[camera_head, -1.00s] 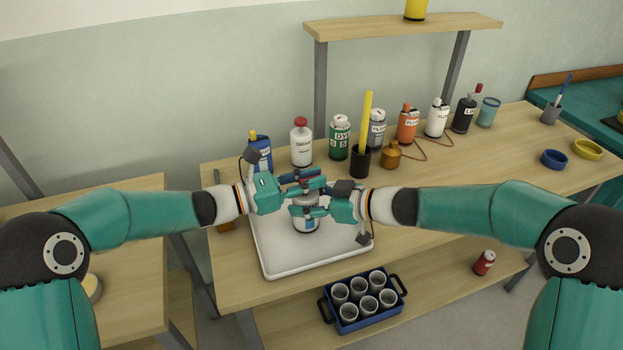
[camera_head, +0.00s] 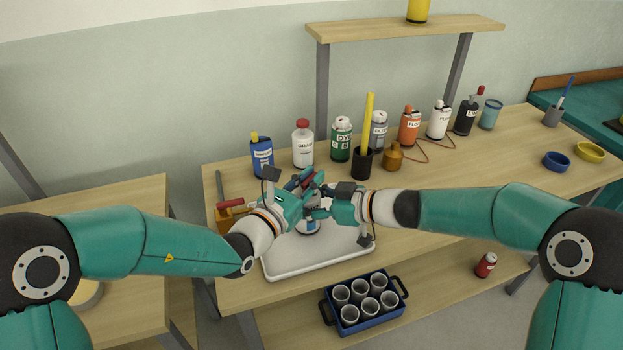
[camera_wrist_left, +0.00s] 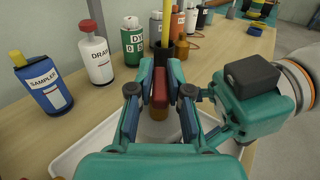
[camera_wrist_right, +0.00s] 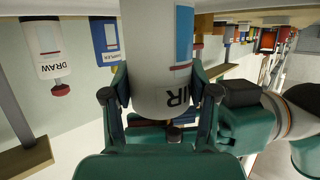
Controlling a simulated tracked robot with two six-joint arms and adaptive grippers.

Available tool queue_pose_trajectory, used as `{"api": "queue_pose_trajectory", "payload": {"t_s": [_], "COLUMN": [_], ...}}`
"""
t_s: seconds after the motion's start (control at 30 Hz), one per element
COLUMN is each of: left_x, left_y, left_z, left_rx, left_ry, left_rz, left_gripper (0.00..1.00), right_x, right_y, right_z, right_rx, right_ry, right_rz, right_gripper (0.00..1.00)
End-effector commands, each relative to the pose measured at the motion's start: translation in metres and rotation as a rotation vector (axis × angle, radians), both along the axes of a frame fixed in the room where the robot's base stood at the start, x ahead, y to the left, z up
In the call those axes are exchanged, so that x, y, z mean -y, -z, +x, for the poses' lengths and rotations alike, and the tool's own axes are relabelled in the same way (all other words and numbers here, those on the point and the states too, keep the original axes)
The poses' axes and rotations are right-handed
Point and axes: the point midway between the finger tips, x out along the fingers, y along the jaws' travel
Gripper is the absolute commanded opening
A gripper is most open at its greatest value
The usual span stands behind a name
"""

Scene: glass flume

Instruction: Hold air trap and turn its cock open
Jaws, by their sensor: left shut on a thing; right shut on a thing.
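The air trap (camera_head: 307,228) is a white bottle with a blue label, standing upright over the white tray. In the right wrist view its body (camera_wrist_right: 160,50) fills the upper middle, with part of the lettering "AIR" showing. My right gripper (camera_head: 322,207) is shut around the trap from the right. My left gripper (camera_head: 312,183) is above it, shut on the red handle of the cock (camera_wrist_left: 160,88), which sits between its fingers in the left wrist view. The handle points away from my left wrist. The cock's body is mostly hidden by the grippers.
The white tray (camera_head: 290,267) lies under both grippers. A blue crate of cups (camera_head: 362,321) sits below.

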Motion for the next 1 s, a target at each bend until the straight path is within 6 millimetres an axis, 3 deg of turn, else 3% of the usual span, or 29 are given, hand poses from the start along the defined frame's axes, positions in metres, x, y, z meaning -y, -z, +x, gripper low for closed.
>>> {"api": "queue_pose_trajectory", "payload": {"t_s": [0.5, 0.53, 0.67, 1.0], "left_x": [-0.0013, -0.0013, -0.0012, -0.0020], "left_y": [-0.0029, -0.0029, -0.0021, -0.0004], "left_z": [0.0011, 0.0011, 0.0009, -0.0012], "left_rx": [0.007, 0.007, 0.004, 0.001], "left_ry": [-0.033, -0.033, -0.033, -0.031], "left_rz": [-0.001, -0.001, -0.001, 0.001], "left_gripper": [0.00, 0.19, 0.40, 0.40], "right_x": [-0.0008, -0.0008, -0.0007, -0.0003], "right_y": [0.0022, 0.0022, 0.0022, 0.0019], "right_z": [-0.0014, -0.0014, -0.0011, -0.0006], "right_rx": [-0.003, -0.003, -0.004, -0.004], "right_ry": [-0.004, -0.004, -0.002, -0.001], "right_rz": [-0.003, -0.003, -0.003, -0.002], "right_gripper": [0.18, 0.18, 0.18, 0.18]}}
